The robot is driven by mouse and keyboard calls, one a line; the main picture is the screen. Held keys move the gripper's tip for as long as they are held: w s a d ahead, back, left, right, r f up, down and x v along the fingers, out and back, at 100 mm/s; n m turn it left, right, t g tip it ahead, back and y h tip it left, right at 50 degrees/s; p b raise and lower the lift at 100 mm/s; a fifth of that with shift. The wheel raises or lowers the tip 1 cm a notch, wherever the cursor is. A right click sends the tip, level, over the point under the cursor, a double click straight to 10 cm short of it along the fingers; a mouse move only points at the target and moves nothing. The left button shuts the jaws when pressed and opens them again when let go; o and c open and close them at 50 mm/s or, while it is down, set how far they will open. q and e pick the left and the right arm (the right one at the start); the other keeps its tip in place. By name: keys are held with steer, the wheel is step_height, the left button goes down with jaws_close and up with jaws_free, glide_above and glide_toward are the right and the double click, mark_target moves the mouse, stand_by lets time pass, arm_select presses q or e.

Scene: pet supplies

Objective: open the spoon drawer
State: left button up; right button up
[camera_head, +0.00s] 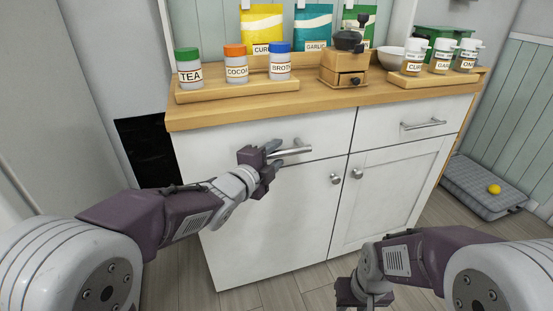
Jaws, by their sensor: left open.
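A white cabinet (250,220) with a wooden top stands in front of me. Its upper left drawer (215,145) has a metal bar handle (297,151), and its upper right drawer (385,130) has another bar handle (424,125). Both drawers look shut, and neither shows a spoon label. My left gripper (274,160) is open at the left end of the left handle, its fingers hiding that end. I cannot tell if the fingers touch the bar. My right gripper (362,296) hangs low at the bottom of the view, its fingertips partly cut off.
Jars labelled tea (189,73), cocoa (236,68) and broth stand on a wooden tray (235,91) on the counter. A coffee grinder (344,66), a white bowl (391,57) and more jars stand to the right. A grey pet bed (478,185) with a yellow ball (494,189) lies on the floor at right.

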arm_select(q)
steer(key=shift+w+d, duration=0.2)
steer(key=shift+w, duration=0.15)
steer(key=shift+c, duration=0.2)
jaws_close()
stand_by(1.0)
